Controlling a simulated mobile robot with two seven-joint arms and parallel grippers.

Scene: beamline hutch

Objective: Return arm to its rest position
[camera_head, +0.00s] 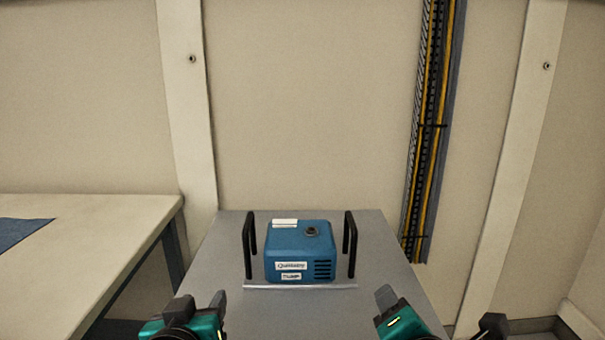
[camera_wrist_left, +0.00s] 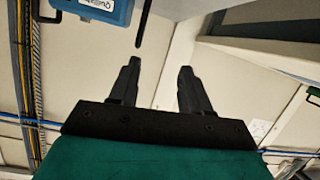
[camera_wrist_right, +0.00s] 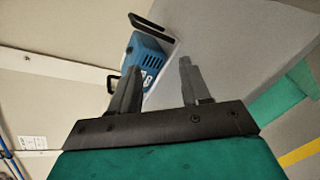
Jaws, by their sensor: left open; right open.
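My left gripper (camera_head: 202,303) is at the bottom of the head view, near the front left of the grey table. In the left wrist view its two fingers (camera_wrist_left: 156,85) are apart with nothing between them. My right gripper (camera_head: 438,310) is at the bottom right of the head view, by the table's right edge. In the right wrist view its fingers (camera_wrist_right: 158,85) are apart and empty. Both grippers are clear of the blue box (camera_head: 300,250), which stands upright on the grey table, beyond them. The box also shows in the right wrist view (camera_wrist_right: 147,58), partly behind a finger.
The grey table (camera_head: 235,300) carries the box between two black handles (camera_head: 249,245) (camera_head: 350,244) on a light plate (camera_head: 300,286). A white bench (camera_head: 100,230) with a blue mat (camera_head: 18,231) stands left. A cable tray (camera_head: 430,130) runs down the wall behind.

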